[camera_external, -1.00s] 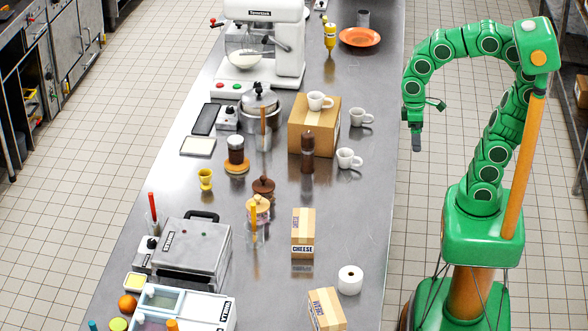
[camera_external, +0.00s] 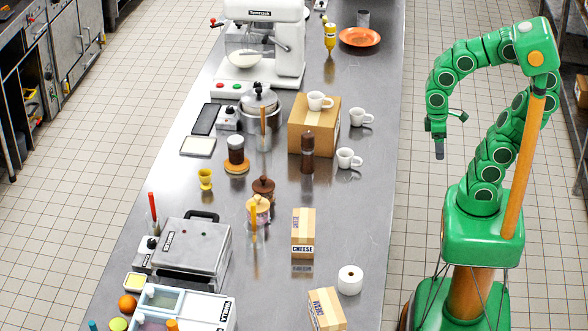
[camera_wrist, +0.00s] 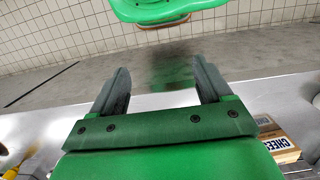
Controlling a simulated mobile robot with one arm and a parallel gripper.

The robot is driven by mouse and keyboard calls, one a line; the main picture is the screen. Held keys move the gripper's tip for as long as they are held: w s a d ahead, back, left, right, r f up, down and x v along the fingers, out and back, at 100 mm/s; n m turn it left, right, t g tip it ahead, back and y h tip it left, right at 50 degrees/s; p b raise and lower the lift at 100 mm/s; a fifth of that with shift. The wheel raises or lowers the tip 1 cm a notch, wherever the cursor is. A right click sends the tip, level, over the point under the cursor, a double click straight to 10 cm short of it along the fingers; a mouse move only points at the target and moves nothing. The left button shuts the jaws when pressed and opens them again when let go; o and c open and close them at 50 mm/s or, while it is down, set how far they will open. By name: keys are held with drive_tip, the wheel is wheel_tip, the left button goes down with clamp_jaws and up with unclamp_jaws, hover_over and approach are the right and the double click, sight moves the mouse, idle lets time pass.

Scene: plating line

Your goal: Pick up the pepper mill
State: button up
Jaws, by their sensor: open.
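The pepper mill (camera_external: 308,151), tall, dark brown and upright, stands on the steel table in front of a cardboard box in the external view. I cannot make it out in the wrist view. My gripper (camera_external: 440,148) hangs to the right of the table, past its edge, well apart from the mill. In the wrist view my gripper (camera_wrist: 160,80) has its two grey fingers spread wide with nothing between them.
The cardboard box (camera_external: 327,122) carries a white cup (camera_external: 319,100). White mugs (camera_external: 349,158) stand right of the mill. A lidded brown jar (camera_external: 263,187) stands to the left. The table's right strip is mostly clear.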

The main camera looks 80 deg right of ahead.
drive_tip(key=w+a+r+m+t+y, duration=0.1)
drive_tip(key=w+r+m, duration=0.1)
drive_tip(key=w+m, duration=0.65)
drive_tip(key=m+t+y, duration=0.2)
drive_tip(key=m+t, duration=0.2)
drive_tip(key=m, duration=1.5)
approach(309, 133)
drive_tip(key=x, duration=0.2)
drive_tip(key=a+x, duration=0.1)
drive_tip(key=x, duration=0.2)
drive_tip(key=shift+s+r, duration=0.1)
drive_tip(key=shift+s, duration=0.1)
drive_tip(key=shift+w+d, duration=0.1)
drive_tip(key=shift+w, duration=0.1)
drive_tip(key=shift+w+f+m, duration=0.1)
drive_tip(key=shift+f+m, duration=0.15)
drive_tip(key=shift+f, duration=0.05)
drive_tip(key=shift+x, duration=0.8)
drive_tip(key=shift+d+x, duration=0.15)
drive_tip(key=shift+x, duration=1.25)
drive_tip(key=shift+d+x, duration=0.2)
drive_tip(key=shift+x, duration=1.25)
